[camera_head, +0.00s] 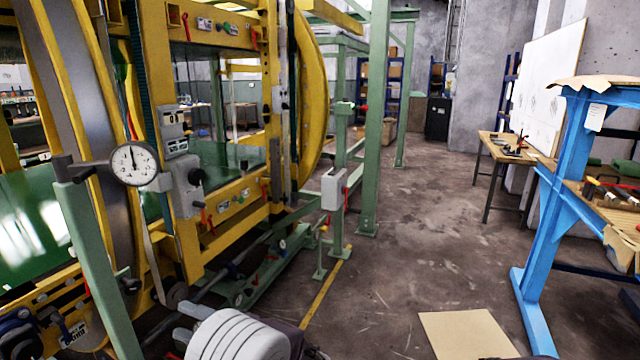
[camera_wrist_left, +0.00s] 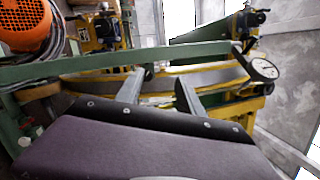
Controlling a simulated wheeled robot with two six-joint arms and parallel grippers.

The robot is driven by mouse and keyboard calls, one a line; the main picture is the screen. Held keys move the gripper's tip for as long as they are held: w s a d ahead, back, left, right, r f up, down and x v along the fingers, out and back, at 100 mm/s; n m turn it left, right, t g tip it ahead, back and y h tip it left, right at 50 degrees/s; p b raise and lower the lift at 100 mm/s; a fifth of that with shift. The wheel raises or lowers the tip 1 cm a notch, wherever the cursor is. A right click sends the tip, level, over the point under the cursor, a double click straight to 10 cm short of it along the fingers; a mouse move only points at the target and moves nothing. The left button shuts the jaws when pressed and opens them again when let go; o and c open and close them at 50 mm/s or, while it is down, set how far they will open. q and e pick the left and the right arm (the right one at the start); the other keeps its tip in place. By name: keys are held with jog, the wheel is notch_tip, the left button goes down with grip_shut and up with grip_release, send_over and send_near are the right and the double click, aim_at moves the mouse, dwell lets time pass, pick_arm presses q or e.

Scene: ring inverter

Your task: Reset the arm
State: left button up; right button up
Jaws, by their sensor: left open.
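My left gripper (camera_head: 186,321) shows at the bottom of the head view, in front of a pale ribbed part of my arm. In the left wrist view its two grey fingers (camera_wrist_left: 160,84) stand apart with nothing between them. Beyond them are a green beam and the yellow ring inverter. The yellow ring inverter (camera_head: 235,222) fills the left of the head view. It cannot be told whether the fingers touch anything. My right gripper is not in view.
A round dial gauge (camera_head: 134,164) sits on a green post (camera_head: 95,255) close to the left gripper; the gauge also shows in the left wrist view (camera_wrist_left: 264,68). A blue-framed bench (camera_head: 545,230) stands at right. A cardboard sheet (camera_head: 466,335) lies on the otherwise open floor between.

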pick_arm(q)
jog(key=s+a+f+n+g+h, duration=0.3)
jog(key=s+a+n+g+h, duration=0.2)
jog(key=s+a+g, duration=0.6)
jog(key=s+d+f+n+t+h, duration=0.15)
jog(key=s+d+f+h, duration=0.25)
jog(key=s+f+h, duration=0.4)
jog(key=w+d+f+t+h, duration=0.2)
jog(key=d+f+t+h, duration=0.45)
jog(key=d, duration=0.75)
jog(key=w+r+p, duration=0.3)
jog(key=r+p, duration=2.1)
jog(key=p, duration=0.2)
jog(key=shift+d+h, duration=0.25)
jog(key=shift+h, duration=0.2)
